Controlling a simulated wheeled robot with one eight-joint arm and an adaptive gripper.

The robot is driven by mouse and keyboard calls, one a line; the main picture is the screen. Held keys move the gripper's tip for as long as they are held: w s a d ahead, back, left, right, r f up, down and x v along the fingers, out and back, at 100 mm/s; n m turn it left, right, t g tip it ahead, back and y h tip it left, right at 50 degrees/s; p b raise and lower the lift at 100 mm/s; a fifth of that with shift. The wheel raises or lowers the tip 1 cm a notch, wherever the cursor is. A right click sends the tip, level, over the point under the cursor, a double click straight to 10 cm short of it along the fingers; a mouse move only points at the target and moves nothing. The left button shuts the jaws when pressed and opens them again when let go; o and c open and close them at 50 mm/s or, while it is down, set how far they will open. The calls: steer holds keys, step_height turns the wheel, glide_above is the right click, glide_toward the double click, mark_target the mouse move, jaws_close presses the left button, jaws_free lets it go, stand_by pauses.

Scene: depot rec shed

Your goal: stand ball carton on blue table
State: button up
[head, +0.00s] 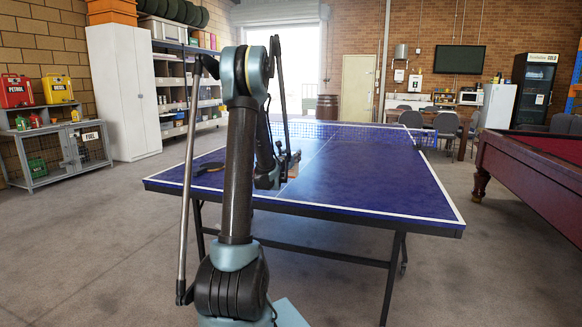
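The blue table (350,188) is a table-tennis table with white edge lines and a net across it. My arm reaches over its near left part. My gripper (272,177) is low over the tabletop, mostly hidden behind my own arm links, and its fingers cannot be made out. A small orange-brown thing (293,166) shows just right of my gripper; it may be the ball carton. I cannot tell whether it is held or stands on the table.
A dark bat (207,168) lies on the table's left part. The net (350,133) crosses the table farther back. A red-topped pool table (530,165) stands at the right. The table's near right half is clear.

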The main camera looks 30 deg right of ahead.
steer(key=shift+f, duration=1.95)
steer(key=o, duration=1.6)
steer(key=shift+f, duration=0.1)
steer(key=shift+c, duration=0.2)
steer(key=shift+a, duration=0.1)
